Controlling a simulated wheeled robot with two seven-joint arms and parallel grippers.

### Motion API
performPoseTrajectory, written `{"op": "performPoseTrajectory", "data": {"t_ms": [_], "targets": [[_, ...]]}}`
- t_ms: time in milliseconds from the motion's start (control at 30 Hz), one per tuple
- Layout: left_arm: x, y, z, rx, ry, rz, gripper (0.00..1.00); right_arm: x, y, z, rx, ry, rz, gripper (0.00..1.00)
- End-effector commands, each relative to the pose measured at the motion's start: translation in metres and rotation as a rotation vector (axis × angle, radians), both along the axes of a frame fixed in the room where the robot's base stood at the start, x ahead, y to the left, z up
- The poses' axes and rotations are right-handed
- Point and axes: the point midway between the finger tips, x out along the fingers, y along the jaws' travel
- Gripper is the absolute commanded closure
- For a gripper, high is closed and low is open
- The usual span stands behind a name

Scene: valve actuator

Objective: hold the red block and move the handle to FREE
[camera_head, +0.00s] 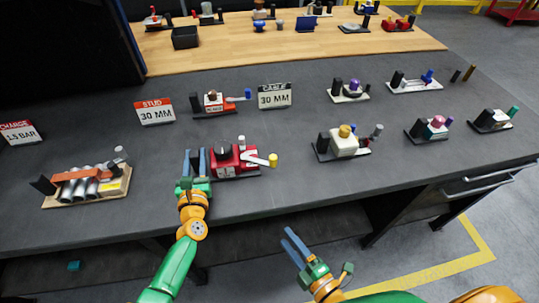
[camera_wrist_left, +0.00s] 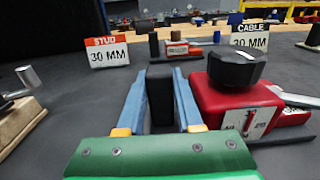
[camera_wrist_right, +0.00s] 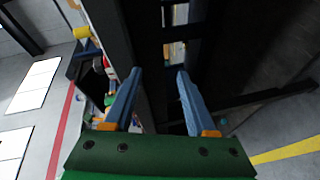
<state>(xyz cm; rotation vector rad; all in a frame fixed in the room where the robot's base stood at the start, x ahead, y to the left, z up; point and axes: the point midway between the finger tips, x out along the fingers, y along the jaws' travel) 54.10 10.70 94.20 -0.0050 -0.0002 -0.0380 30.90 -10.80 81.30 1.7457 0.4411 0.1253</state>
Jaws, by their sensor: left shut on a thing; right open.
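The red block (camera_head: 226,166) sits on a dark base near the table's front edge, with a black knob (camera_wrist_left: 236,66) on top and a white scale plate on its face. A pale handle (camera_head: 256,159) with a yellow tip (camera_head: 273,160) sticks out to its right. My left gripper (camera_head: 196,162) is beside the block's left side. In the left wrist view its blue fingers (camera_wrist_left: 160,105) are closed around an upright black post (camera_wrist_left: 159,98), apart from the red block itself. My right gripper (camera_head: 292,244) is open and empty, in front of and below the table edge.
An orange-and-silver device (camera_head: 88,187) stands at the left, and a cream block device (camera_head: 343,144) at the right. A smaller red device (camera_head: 215,102) stands behind, between the STUD sign (camera_head: 155,111) and the CABLE sign (camera_head: 274,96).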

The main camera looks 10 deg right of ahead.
Motion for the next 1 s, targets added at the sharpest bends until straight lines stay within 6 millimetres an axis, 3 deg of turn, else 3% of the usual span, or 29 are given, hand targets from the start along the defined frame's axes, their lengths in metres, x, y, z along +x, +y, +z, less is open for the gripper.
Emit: {"op": "performPoseTrajectory", "data": {"t_ms": [33,100,200,233,300,400,500,667,1000], "targets": [[-0.001,0.0,-0.003,0.0,0.006,-0.002,1.0,0.004,0.011,0.039,-0.114,-0.21,0.068,0.44],[-0.001,0.0,-0.003,0.0,0.006,-0.001,1.0,0.003,0.025,0.087,-0.314,-0.491,0.134,0.44],[-0.001,0.0,-0.003,-0.001,0.006,-0.001,1.0,0.007,0.036,0.127,-0.666,-0.759,0.157,0.44],[-0.001,0.0,-0.003,-0.001,0.006,-0.001,1.0,0.013,0.036,0.131,-0.793,-0.794,0.15,0.44],[-0.001,0.0,-0.003,-0.001,0.006,-0.001,1.0,0.032,0.027,0.135,-1.081,-0.807,0.127,0.44],[-0.001,0.0,-0.003,-0.001,0.006,-0.001,1.0,0.052,0.007,0.137,-1.376,-0.756,0.095,0.44],[-0.001,0.0,-0.003,-0.001,0.006,-0.001,1.0,0.064,-0.011,0.14,-1.574,-0.701,0.072,0.44],[-0.001,0.0,-0.003,-0.002,0.006,-0.001,1.0,0.081,-0.019,0.143,-1.68,-0.666,0.056,0.44],[-0.001,0.0,-0.002,-0.002,0.006,-0.001,1.0,0.163,0.003,0.143,-1.676,-0.665,0.058,0.44]]}}
